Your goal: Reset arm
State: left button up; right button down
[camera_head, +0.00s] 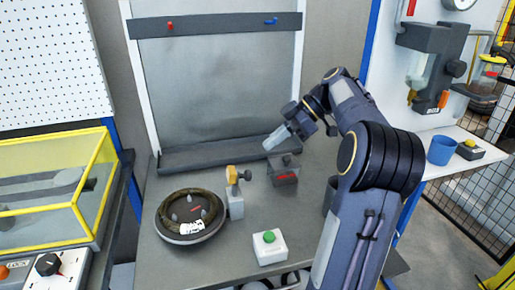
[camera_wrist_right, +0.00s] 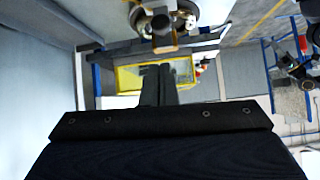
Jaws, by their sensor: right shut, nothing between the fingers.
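My right gripper (camera_head: 275,142) is above the back part of the grey table, with its arm reaching in from the right. Its fingers are shut with nothing between them. In the right wrist view the closed dark fingers (camera_wrist_right: 162,85) point away from the camera. A round dark base with a brown coil (camera_head: 190,216) lies on the table at left. A yellow-topped grey clamp post (camera_head: 235,195) stands beside it. A small dark box with a red mark (camera_head: 285,172) is below and right of the gripper. My left gripper does not show.
A white box with a green button (camera_head: 269,247) sits at the table's front. A yellow-framed clear case (camera_head: 50,195) is at left, with a switch box (camera_head: 57,275) in front. A blue cup (camera_head: 440,150) stands on the right shelf. A backboard (camera_head: 217,90) rises behind the table.

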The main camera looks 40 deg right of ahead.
jog(key=shift+s+d+r, duration=0.25)
jog(key=shift+s+d, duration=0.1)
jog(key=shift+d, duration=0.2)
jog(key=s+a+m+g+h+p, duration=0.1)
jog(key=s+a+m+p, duration=0.2)
jog(key=a, duration=0.6)
jog(key=s+a+m+h, duration=0.1)
jog(key=s+a+m, duration=0.25)
jog(key=a, duration=0.45)
jog(key=s+a+f+m+t+h+p, duration=0.1)
jog(key=s+a+f+m+h+p, duration=0.1)
jog(key=s+a+f+m, duration=0.4)
jog(key=s+a+f, duration=0.3)
jog(key=a, duration=0.1)
jog(key=shift+f+h, duration=0.4)
